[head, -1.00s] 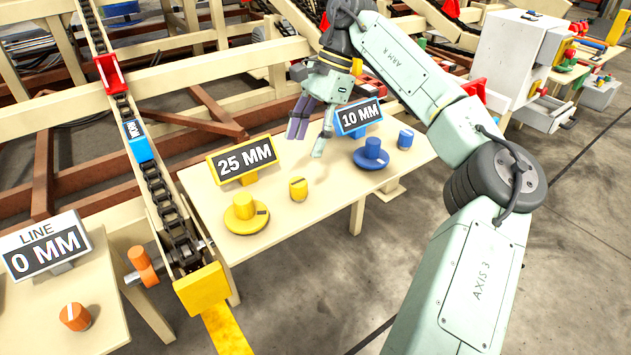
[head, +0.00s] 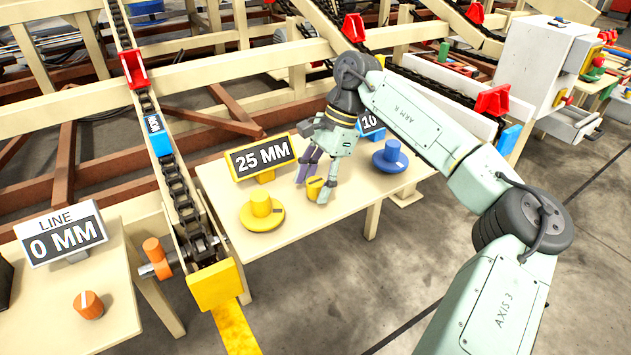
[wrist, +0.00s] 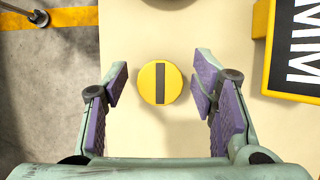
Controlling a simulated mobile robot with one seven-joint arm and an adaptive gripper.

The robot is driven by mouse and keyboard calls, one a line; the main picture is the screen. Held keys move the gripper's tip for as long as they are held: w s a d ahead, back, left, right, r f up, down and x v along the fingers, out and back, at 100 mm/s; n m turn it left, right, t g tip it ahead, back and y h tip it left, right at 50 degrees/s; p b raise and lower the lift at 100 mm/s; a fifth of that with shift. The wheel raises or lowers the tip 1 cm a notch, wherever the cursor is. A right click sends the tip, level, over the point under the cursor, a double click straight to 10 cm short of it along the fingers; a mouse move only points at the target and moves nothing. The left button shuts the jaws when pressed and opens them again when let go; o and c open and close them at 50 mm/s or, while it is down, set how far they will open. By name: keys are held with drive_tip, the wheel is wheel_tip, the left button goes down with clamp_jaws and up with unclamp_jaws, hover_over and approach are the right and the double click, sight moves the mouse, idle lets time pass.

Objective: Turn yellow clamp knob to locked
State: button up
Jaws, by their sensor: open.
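The small yellow clamp knob (head: 314,187) stands on the cream table, partly hidden by my gripper in the head view. In the wrist view the knob (wrist: 160,83) is a round yellow top with a dark bar running up and down the picture. My gripper (wrist: 160,92) is open, with a purple-padded finger on each side of the knob and a gap on both sides. In the head view my gripper (head: 317,180) points down at the knob. No locked mark is readable in either view.
A larger yellow dial (head: 262,210) stands left of the knob, and a blue dial (head: 390,157) right. The 25 MM sign (head: 262,157) is close behind; its edge shows in the wrist view (wrist: 290,50). An orange knob (head: 88,305) is on the left table.

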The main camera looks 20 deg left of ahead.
drive_tip(key=shift+c, duration=0.2)
drive_tip(key=c, duration=1.1)
